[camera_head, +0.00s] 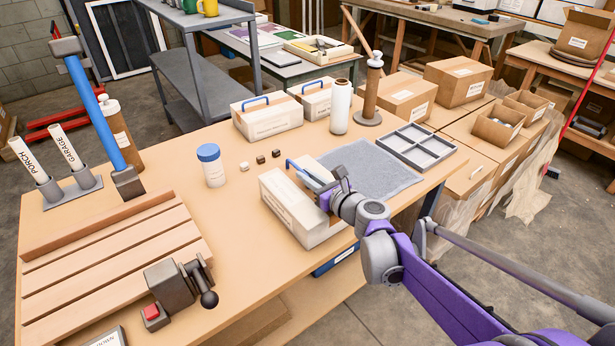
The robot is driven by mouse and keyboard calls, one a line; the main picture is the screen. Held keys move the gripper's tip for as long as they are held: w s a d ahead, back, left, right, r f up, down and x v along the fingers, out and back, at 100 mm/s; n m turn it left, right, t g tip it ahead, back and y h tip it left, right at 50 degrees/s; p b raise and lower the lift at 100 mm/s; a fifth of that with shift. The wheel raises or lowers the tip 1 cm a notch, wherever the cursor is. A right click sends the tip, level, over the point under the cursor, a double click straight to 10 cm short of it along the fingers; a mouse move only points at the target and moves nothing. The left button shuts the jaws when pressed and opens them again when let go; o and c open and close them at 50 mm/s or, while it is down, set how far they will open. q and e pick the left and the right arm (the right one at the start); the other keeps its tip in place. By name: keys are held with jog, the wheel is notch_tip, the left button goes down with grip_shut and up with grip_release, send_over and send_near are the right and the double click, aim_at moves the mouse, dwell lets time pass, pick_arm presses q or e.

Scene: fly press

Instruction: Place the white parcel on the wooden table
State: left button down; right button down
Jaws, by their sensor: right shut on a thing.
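A white parcel (291,214) with a label and a blue handle is at the front right edge of the wooden table (240,262). My right gripper (322,190) is at the top of this parcel and shut on its blue handle. The jaws partly hide the handle. I cannot tell whether the parcel's underside touches the table. Two similar white parcels with blue handles, one (268,120) and another (313,101), stand at the back of the table. My left gripper is out of view.
A grey mat (375,177) lies just behind the held parcel, with a grey divided tray (416,147) beyond it. A white bottle with a blue cap (213,168) and small cubes (260,159) stand to the left. A vise-like tool (175,288) is at the front left. Cardboard boxes (458,80) fill the right.

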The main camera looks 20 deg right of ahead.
jog(key=c, duration=1.4)
grip_release()
jog(key=shift+f, duration=0.1)
jog(key=o, duration=0.5)
jog(key=shift+r, duration=0.25)
jog(key=v, duration=1.2)
jog(key=shift+p, duration=0.3)
jog(key=shift+s+f, duration=0.1)
jog(key=shift+f, duration=0.05)
